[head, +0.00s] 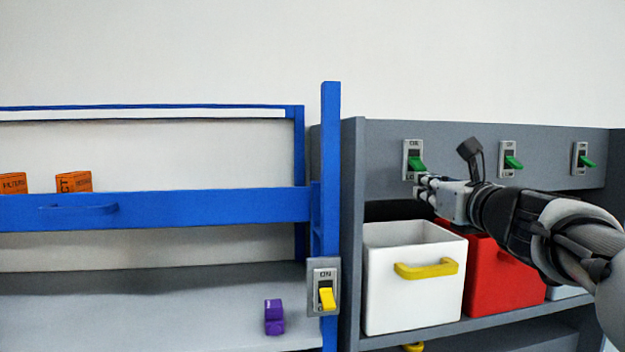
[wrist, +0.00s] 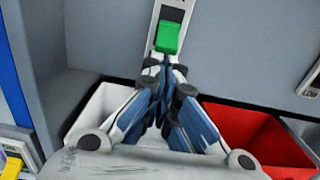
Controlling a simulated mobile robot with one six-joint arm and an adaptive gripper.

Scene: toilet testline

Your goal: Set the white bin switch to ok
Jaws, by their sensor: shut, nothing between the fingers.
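The white bin (head: 412,300) with a yellow handle stands on the grey shelf at the right. Above it, on the grey panel, is a switch with a green lever (head: 417,163). In the wrist view the same green lever (wrist: 167,37) is just beyond my fingertips. My gripper (head: 422,188) is shut and empty, just below the lever. In the wrist view my gripper (wrist: 166,66) covers the lower part of the switch plate. I cannot tell whether the fingertips touch the lever. The plate's lettering is too small to read surely.
A red bin (head: 500,285) stands right of the white one, partly behind my arm. Two more green-lever switches (head: 511,162) (head: 584,161) are on the panel. A blue post (head: 331,150) with a yellow switch (head: 327,298) is at left. A purple object (head: 274,316) lies on the left bench.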

